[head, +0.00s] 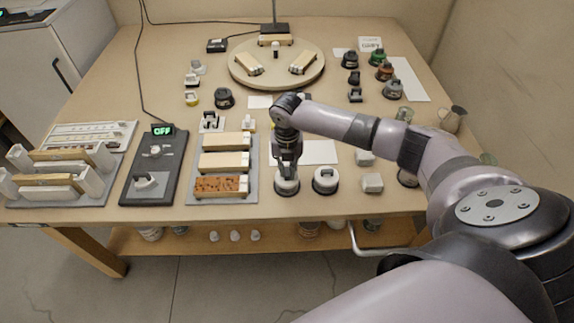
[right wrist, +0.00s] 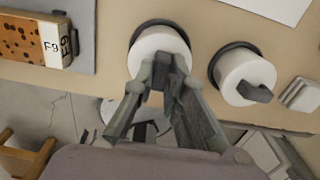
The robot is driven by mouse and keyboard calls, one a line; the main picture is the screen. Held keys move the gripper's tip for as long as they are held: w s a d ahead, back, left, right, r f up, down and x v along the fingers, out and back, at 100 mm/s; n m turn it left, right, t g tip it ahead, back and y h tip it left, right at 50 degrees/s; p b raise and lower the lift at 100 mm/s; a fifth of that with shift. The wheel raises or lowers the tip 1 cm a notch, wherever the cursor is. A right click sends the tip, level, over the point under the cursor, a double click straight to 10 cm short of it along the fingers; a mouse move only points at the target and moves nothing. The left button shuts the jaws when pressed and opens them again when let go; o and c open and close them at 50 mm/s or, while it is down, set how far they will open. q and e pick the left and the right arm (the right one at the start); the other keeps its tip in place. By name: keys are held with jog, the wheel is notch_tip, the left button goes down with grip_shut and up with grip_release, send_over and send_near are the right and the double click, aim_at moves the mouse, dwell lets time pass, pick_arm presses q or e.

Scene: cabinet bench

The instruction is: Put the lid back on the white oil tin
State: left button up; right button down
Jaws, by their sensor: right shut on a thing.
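Two round white things with dark rims stand side by side near the front edge of the table. My right gripper (head: 287,160) points down over the left white one (head: 287,186), which also shows in the right wrist view (right wrist: 160,42). Its fingers (right wrist: 165,78) are shut at the top of this piece, on a grip that they hide. The right white one (head: 325,181) has a dark handle and stands clear of the gripper; it also shows in the wrist view (right wrist: 246,76). I cannot tell tin from lid for certain. My left gripper is out of view.
A grey tray (head: 193,190) with blocks lies left of the gripper. White pieces (head: 372,183) stand to the right. A dark switch panel (head: 140,187) reads OFF. A round turntable (head: 277,80) and several knobbed pieces are farther back. The table's front edge is close.

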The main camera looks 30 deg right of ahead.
jog(key=c, duration=1.5)
grip_release()
jog(key=shift+c, duration=0.2)
jog(key=shift+o, duration=0.4)
jog(key=o, duration=0.4)
jog(key=shift+r, duration=0.1)
jog(key=shift+r+p, duration=3.45)
jog(key=shift+p, duration=0.15)
grip_shut()
